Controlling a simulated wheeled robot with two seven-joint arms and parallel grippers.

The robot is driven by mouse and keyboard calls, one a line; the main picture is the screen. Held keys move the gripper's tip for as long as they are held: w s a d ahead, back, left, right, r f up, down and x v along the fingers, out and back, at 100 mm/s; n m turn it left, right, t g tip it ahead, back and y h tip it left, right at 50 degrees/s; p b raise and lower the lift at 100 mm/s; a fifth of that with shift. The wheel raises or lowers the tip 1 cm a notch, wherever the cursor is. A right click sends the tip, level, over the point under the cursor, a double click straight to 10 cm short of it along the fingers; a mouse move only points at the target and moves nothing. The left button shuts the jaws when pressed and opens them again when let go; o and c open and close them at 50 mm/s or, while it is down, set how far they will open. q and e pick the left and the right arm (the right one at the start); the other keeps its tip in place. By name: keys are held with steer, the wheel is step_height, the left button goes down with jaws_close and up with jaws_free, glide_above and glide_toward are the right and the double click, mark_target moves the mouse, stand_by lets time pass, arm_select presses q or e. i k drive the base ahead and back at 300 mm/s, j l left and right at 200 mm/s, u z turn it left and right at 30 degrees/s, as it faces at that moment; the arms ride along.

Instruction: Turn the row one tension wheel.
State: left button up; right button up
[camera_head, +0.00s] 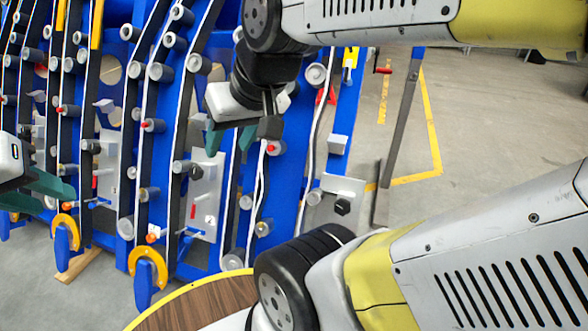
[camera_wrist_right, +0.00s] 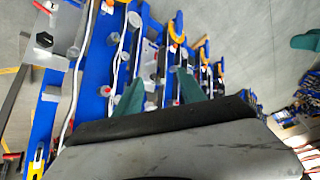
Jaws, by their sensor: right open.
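The blue harvester chassis (camera_head: 175,205) fills the left half of the head view, with several rows of belts and grey rollers. Several rollers have red ends, such as the red-ended roller (camera_head: 152,126); I cannot tell which part is the row one tension wheel. My right gripper (camera_head: 230,139) is open in front of the rows at centre. Its green fingers stand apart and empty in the right wrist view (camera_wrist_right: 160,95), with rollers beyond them. My left gripper (camera_head: 48,192) is at the left edge, green fingers apart, nothing seen between them; its body is partly cut off.
A round wooden top with a yellow rim (camera_head: 185,308) is at the bottom. A dark post (camera_head: 402,115) stands right of the chassis. The grey floor (camera_head: 480,130) beyond is open.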

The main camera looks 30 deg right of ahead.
mark_target(343, 207)
steer(key=z, duration=1.7)
